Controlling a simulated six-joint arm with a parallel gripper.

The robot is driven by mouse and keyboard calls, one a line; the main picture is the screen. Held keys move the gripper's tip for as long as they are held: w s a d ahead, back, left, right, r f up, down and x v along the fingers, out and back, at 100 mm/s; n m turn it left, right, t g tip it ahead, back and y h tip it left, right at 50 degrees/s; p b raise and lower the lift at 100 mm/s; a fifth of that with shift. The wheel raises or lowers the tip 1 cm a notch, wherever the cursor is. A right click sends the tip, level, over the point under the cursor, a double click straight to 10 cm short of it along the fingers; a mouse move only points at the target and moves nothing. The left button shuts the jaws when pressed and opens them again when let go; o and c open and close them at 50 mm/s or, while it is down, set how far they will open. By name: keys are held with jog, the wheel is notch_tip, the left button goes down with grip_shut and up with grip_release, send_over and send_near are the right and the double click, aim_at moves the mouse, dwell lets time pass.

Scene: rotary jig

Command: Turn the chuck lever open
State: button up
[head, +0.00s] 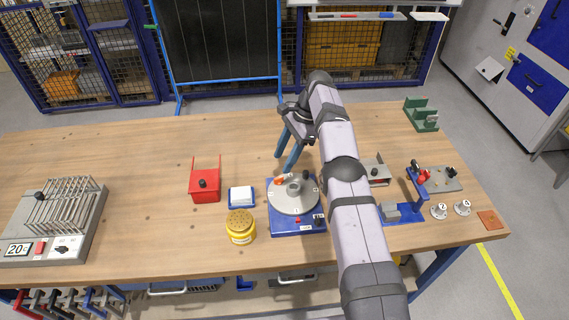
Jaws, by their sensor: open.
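The rotary jig (283,225) is a blue base near the front edge of the table, with a round grey disc (283,205) on top. A small grey chuck (293,189) stands at the disc's middle. A small orange-red part (280,182), possibly the chuck lever, lies at the disc's back left; it is too small to be sure. My gripper (285,160) has two blue fingers, open and empty, pointing down behind the disc and apart from the chuck. My arm passes along the jig's right side.
A yellow round tin (240,229), a blue-and-white pad (241,197) and a red holder (204,188) stand left of the jig. A blue stand (410,212) and grey knobs (439,211) are right of my arm. The table's back left is clear.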

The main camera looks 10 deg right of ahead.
jog(key=s+a+r+n, duration=0.1)
jog(key=s+a+r, duration=0.15)
jog(key=r, duration=0.45)
jog(key=s+a+r+n, duration=0.1)
jog(key=a+r, duration=0.3)
jog(key=r, duration=0.4)
jog(key=s+d+f+n+t+h, duration=0.1)
jog(key=s+f+n, duration=0.1)
jog(key=f, duration=0.3)
jog(key=s+d+f+n+h, duration=0.1)
jog(key=s+d+f+n, duration=0.1)
jog(key=f+n, duration=0.2)
jog(key=s+d+f+n+t+b, duration=0.1)
jog(key=s+d+f+n, duration=0.1)
jog(key=f, duration=0.5)
jog(key=shift+s+f+n+t+h, duration=0.2)
jog(key=shift+s+n+t+h, duration=0.1)
jog(key=shift+s+n+h, duration=0.15)
jog(key=w+r+n+t, duration=0.1)
jog(key=w+n+t, duration=0.2)
jog(key=w+n, duration=0.3)
jog(key=shift+d+n, duration=0.25)
jog(key=shift+n, duration=0.3)
